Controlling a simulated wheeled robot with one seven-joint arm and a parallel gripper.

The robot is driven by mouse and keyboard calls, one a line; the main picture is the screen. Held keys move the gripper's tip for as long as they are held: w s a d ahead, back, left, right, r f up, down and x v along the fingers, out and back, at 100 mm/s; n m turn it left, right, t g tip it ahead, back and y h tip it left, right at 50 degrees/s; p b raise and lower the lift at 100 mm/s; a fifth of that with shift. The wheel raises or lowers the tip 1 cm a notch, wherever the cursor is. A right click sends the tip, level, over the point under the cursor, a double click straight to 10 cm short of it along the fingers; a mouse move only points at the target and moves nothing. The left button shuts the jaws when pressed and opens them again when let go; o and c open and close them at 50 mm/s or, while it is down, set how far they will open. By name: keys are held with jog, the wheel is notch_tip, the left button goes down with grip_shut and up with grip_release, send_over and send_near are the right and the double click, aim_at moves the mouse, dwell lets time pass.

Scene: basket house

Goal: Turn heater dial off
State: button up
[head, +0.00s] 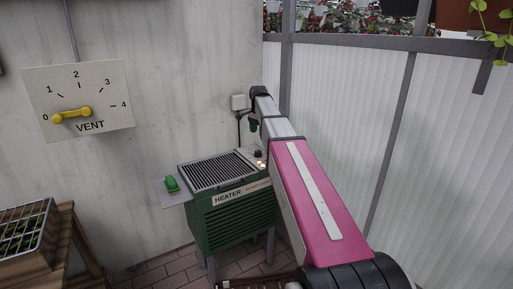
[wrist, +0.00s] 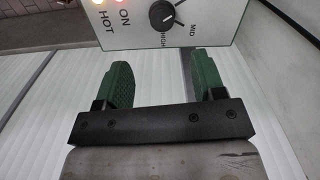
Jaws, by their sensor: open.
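The green heater (head: 235,215) stands against the wall in the head view, with a grille top. Its control panel (wrist: 195,22) is white in the wrist view, with a black dial (wrist: 162,15), the words HIGH and MID, and lit lamps by ON and HOT. The dial's white mark points down toward HIGH. The dial also shows small in the head view (head: 257,154). My gripper (wrist: 160,82) is open and empty, its two green fingers apart, with the dial beyond the gap between them. I see no contact with the dial. In the head view my arm mostly hides the fingers.
A VENT panel (head: 78,98) with a yellow lever (head: 72,115) is on the left wall. A shelf with a green item (head: 172,184) sticks out left of the heater. A wooden stand with a wire basket (head: 25,235) is at the lower left. White panelled wall (head: 340,120) lies right of my arm.

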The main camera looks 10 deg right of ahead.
aim_at(258, 151)
notch_tip(258, 151, down, 11)
jog(key=shift+w+r, duration=0.1)
jog(key=shift+w, duration=0.05)
dwell(0.4)
jog(key=c, duration=0.9)
